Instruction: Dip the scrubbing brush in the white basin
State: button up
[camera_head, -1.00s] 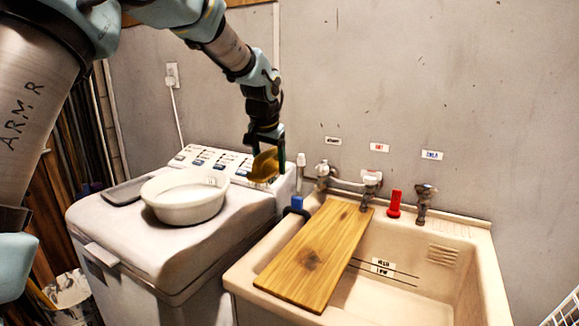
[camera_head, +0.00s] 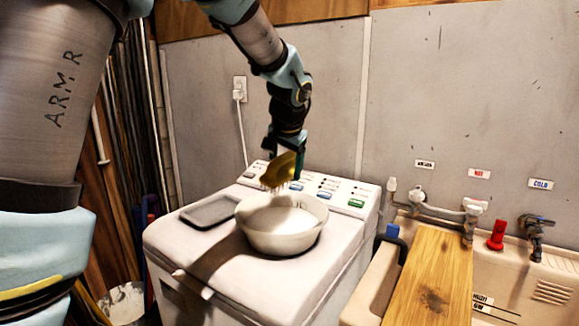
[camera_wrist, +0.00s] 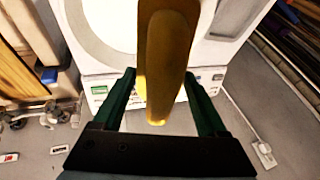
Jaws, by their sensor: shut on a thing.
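The scrubbing brush (camera_head: 279,171) has a yellow-brown wooden back with bristles pointing down. My gripper (camera_head: 289,150) is shut on it and holds it above the back left part of the white basin (camera_head: 284,241). In the wrist view the brush (camera_wrist: 166,65) shows as a long wooden shape between the two dark green fingers of my gripper (camera_wrist: 164,88). The basin stands upright on top of the washing machine, and its inside looks pale. The brush appears apart from the basin. Part of the white basin (camera_wrist: 85,35) also shows behind the brush in the wrist view.
The white washing machine (camera_head: 250,284) has a control panel at its back edge. A dark flat tray (camera_head: 209,211) lies left of the basin. To the right, a wooden board (camera_head: 432,275) lies across a sink with taps and a red item (camera_head: 496,235). A wall stands behind.

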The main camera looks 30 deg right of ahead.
jog(key=shift+f+b, duration=4.8)
jog(key=shift+f, duration=1.4)
jog(key=shift+r, duration=0.15)
notch_tip(320, 180, up, 11)
jog(key=p, duration=0.8)
jog(key=shift+f, duration=0.2)
